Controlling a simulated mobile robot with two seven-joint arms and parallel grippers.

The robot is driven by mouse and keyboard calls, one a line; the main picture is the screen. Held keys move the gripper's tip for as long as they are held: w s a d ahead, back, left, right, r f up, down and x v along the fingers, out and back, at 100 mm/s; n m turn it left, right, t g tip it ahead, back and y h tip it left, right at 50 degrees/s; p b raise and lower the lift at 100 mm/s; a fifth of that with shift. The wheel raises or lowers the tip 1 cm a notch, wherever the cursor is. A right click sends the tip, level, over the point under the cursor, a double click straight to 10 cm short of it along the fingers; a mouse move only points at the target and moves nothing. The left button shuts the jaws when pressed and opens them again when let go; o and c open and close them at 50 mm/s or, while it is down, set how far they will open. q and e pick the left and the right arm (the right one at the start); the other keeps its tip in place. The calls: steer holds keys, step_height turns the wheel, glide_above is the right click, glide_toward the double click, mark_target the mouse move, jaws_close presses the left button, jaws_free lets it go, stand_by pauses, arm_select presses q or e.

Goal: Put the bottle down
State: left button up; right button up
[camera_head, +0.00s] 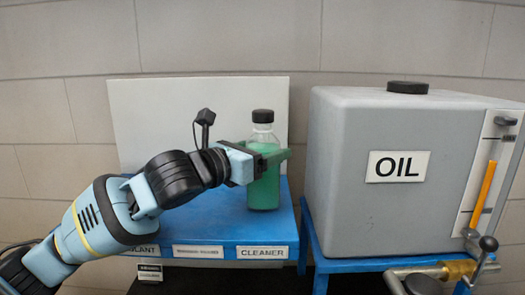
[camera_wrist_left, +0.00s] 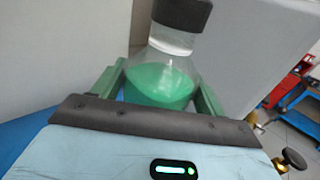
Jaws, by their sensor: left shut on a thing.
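A clear bottle (camera_head: 263,190) with green liquid and a black cap stands upright at the right end of the blue shelf (camera_head: 225,217), above the CLEANER label (camera_head: 262,253). Its base appears to be at the shelf surface; I cannot tell if it touches. My left gripper (camera_head: 272,160) reaches in from the left and is shut on the bottle around its upper body. In the left wrist view the bottle (camera_wrist_left: 160,82) sits between the two green fingers (camera_wrist_left: 158,90). My right gripper is not in view.
A large grey OIL tank (camera_head: 390,225) on a blue stand is close to the right of the bottle. A white back panel (camera_head: 200,105) rises behind the shelf. A brass valve (camera_head: 455,270) sits at the lower right. A red and blue cart (camera_wrist_left: 285,90) shows in the wrist view.

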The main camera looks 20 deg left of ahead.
arm_select(q)
steer(key=o, duration=0.9)
steer(key=shift+f, duration=0.2)
steer(key=o, duration=0.5)
steer(key=shift+r, duration=0.15)
steer(key=v, duration=1.2)
